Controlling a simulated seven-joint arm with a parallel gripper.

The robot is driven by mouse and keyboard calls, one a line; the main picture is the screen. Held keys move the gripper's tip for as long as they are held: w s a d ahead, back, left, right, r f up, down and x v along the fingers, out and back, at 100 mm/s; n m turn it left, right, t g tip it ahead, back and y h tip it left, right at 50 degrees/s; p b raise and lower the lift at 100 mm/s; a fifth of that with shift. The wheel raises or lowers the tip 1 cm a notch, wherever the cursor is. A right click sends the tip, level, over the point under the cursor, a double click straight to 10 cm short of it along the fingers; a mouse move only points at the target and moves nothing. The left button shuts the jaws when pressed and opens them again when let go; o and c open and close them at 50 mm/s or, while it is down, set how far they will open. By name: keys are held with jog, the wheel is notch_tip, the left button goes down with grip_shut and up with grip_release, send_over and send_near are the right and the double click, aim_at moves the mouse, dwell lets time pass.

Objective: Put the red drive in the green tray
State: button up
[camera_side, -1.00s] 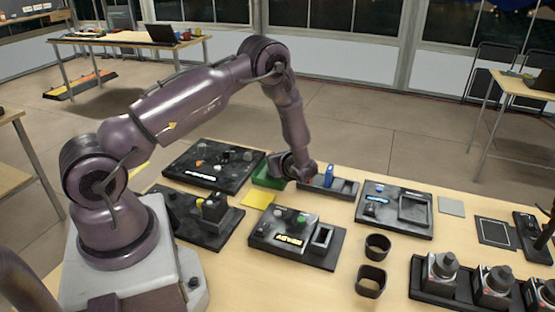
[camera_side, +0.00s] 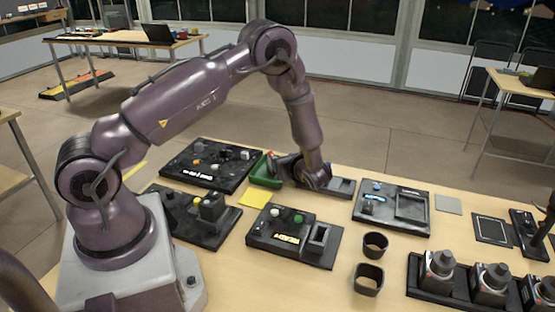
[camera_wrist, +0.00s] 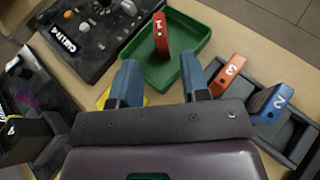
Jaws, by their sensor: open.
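The red drive (camera_wrist: 161,34), marked 1, stands inside the green tray (camera_wrist: 189,62) near its far wall in the wrist view. In the side view the green tray (camera_side: 262,172) is left of my gripper, with a small red bit showing at its edge. My gripper (camera_wrist: 159,68) is open, and nothing is between its fingers. Its fingertips are at the near side of the tray in the wrist view, apart from the red drive. In the side view my gripper (camera_side: 312,183) hides part of the rack.
An orange drive (camera_wrist: 228,75), marked 3, and a blue drive (camera_wrist: 271,103), marked 2, stand at the dark rack (camera_side: 341,186) to the right. A black panel (camera_side: 205,165) lies left of the tray. A yellow sheet (camera_side: 254,197) lies in front of it.

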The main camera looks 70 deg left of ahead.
jog(key=s+d+r+n+g+h, duration=0.1)
jog(key=s+d+r+n+h, duration=0.3)
jog(key=r, duration=0.5)
jog(key=s+d+r+n+h, duration=0.1)
jog(key=s+d+r+n, duration=0.3)
jog(key=r, duration=0.5)
jog(key=s+d+r+n+t+h, duration=0.6)
jog(key=s+d+r+n+h, duration=0.2)
jog(key=s+d+r+n, duration=0.1)
jog(key=s+d+n, duration=0.1)
jog(key=s+d, duration=0.1)
jog(key=shift+s+d+r+t, duration=0.15)
jog(key=shift+d+r+t, duration=0.15)
jog(key=shift+d+r, duration=0.1)
